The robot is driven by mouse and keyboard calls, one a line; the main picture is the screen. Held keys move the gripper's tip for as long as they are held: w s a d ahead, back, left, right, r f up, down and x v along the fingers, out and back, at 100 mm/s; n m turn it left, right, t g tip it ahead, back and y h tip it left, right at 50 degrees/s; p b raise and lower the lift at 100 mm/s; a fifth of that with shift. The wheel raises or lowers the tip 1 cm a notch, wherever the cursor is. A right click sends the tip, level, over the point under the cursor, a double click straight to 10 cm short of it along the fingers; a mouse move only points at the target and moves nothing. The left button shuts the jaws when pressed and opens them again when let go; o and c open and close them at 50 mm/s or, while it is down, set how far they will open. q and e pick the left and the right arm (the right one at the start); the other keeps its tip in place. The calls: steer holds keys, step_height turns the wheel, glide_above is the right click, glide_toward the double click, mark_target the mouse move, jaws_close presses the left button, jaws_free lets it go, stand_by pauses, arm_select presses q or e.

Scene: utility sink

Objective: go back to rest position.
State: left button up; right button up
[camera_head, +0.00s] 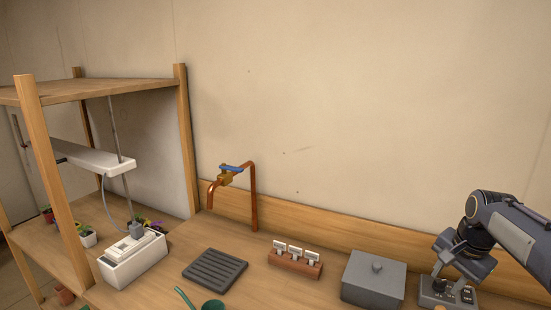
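My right arm comes in from the right edge. My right gripper (447,268) points down over a grey tray or block with small round items (434,295) at the lower right, right of a grey lidded box (374,280). Its fingertips are small and partly hidden, so I cannot tell whether they are open or shut, or whether they touch anything. My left gripper is not in view.
On the wooden counter stand a wooden block with white labels (296,261), a dark ribbed tray (215,269), a green scoop-like item (212,307) and a copper tap (254,195).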

steer(key=s+a+f+n+t+y, duration=0.1)
steer(key=s+a+n, duration=0.4)
steer(key=s+a, duration=0.5)
steer(key=s+a+f+n+t+y, duration=0.2)
steer(key=s+a+n, duration=0.3)
steer(key=s+a, duration=0.5)
steer(key=s+f, duration=0.1)
steer(key=s, duration=0.3)
steer(key=shift+s+f+n+y, duration=0.3)
steer(key=shift+s+f+y, duration=0.05)
steer(key=shift+y, duration=0.05)
